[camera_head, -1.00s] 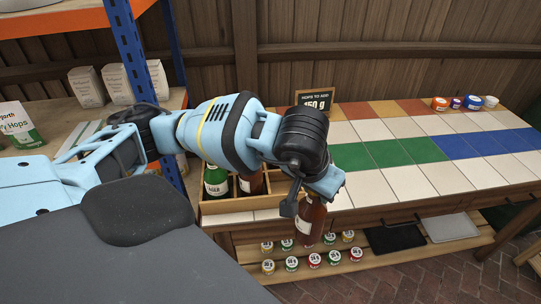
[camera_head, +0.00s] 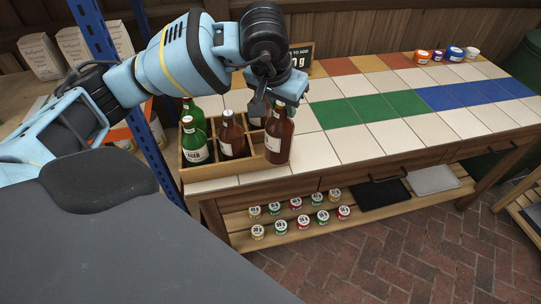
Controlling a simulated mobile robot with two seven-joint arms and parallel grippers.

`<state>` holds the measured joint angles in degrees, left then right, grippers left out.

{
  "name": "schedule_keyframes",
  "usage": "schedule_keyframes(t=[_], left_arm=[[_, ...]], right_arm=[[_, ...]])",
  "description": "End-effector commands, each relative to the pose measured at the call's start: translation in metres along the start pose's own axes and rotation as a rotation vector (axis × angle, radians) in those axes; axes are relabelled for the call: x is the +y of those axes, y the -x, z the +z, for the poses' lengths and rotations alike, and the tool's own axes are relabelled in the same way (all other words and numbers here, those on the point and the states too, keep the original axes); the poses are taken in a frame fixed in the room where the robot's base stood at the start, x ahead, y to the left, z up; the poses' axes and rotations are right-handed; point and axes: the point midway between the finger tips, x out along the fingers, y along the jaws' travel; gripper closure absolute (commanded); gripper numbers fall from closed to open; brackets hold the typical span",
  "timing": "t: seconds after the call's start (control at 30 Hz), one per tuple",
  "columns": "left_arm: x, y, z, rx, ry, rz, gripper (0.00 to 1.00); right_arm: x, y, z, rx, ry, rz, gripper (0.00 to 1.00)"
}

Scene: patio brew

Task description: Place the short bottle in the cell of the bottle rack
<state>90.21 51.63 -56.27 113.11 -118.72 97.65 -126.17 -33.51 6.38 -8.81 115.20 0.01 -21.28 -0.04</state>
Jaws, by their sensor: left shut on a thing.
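My left gripper (camera_head: 278,98) points down and is shut on a brown bottle (camera_head: 279,138) by its upper part. The bottle is upright with a white label and hangs at the front right corner of the wooden bottle rack (camera_head: 206,177). It hides that corner, and I cannot tell whether its base is inside a cell. In the rack stand a green bottle (camera_head: 194,143) at front left, another green bottle (camera_head: 188,108) behind it and a brown bottle (camera_head: 231,138) at front middle. Another bottle at the back right is partly hidden. My right gripper is not in view.
The rack stands at the left end of a tiled table (camera_head: 340,148). The tiles right of it are clear. Several small jars (camera_head: 296,203) stand on the lower shelf. A blue shelf post (camera_head: 115,75) is left of the rack.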

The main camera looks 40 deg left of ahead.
Motion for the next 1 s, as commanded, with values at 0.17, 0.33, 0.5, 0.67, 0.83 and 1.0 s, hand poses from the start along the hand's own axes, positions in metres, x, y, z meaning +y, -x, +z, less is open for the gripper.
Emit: schedule_keyframes(t=[0.17, 0.33, 0.5, 0.67, 0.83, 1.0], left_arm=[[-0.038, 0.000, -0.032, 0.000, 0.028, 0.003, 1.00], [-0.059, 0.008, -0.048, 0.003, 0.035, 0.016, 1.00], [-0.067, 0.013, -0.054, 0.004, 0.036, 0.023, 1.00], [-0.067, 0.011, -0.053, 0.004, 0.035, 0.022, 1.00], [-0.067, -0.013, -0.042, 0.001, 0.035, 0.020, 1.00], [-0.066, -0.036, -0.033, 0.003, 0.037, 0.020, 1.00]], right_arm=[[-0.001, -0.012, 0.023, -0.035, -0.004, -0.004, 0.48], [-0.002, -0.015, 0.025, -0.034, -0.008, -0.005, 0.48], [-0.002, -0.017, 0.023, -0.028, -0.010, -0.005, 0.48], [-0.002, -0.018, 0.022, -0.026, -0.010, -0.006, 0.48], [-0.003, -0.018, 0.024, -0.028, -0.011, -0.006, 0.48], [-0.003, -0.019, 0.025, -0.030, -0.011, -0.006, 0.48]])
